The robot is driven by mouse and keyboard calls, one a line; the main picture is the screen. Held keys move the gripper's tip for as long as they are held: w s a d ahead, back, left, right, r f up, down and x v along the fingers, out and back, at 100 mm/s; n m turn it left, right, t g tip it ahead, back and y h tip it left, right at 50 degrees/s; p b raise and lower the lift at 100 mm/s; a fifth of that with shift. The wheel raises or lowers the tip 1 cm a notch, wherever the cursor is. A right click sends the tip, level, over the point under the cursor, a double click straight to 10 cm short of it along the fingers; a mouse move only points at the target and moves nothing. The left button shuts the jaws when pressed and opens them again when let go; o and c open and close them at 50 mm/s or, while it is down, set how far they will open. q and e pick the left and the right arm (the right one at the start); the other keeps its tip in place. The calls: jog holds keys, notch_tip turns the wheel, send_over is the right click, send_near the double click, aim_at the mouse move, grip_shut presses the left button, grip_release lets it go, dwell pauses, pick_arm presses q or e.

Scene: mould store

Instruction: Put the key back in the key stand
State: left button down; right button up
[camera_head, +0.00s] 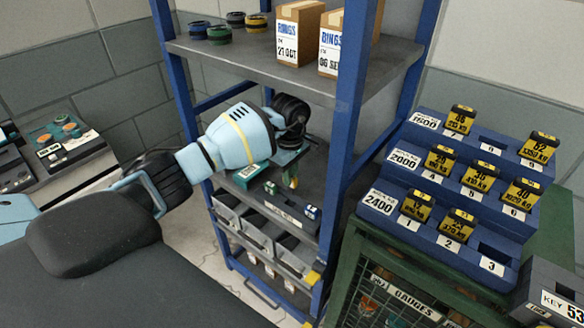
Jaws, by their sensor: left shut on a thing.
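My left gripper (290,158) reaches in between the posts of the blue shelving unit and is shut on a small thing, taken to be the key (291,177). Only a small yellowish-green part of it shows below the jaws; its shape is hard to tell. A grey box (548,292) marked "KEY 53" and "LOCK" stands at the lower right, cut off by the frame edge. I take it to be the key stand; its opening is not clear. The gripper is far to the left of it. My right gripper is not in view.
A blue stepped rack (395,212) with numbered slots holds several yellow-and-black tags on a green cabinet (345,245). A blue post (345,130) stands between my gripper and the rack. The upper shelf (260,62) carries cardboard boxes (297,35). Grey bins (258,232) sit below.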

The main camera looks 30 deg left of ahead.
pick_arm(q)
jog(key=shift+f+b, duration=0.65)
jog(key=shift+f, duration=1.6)
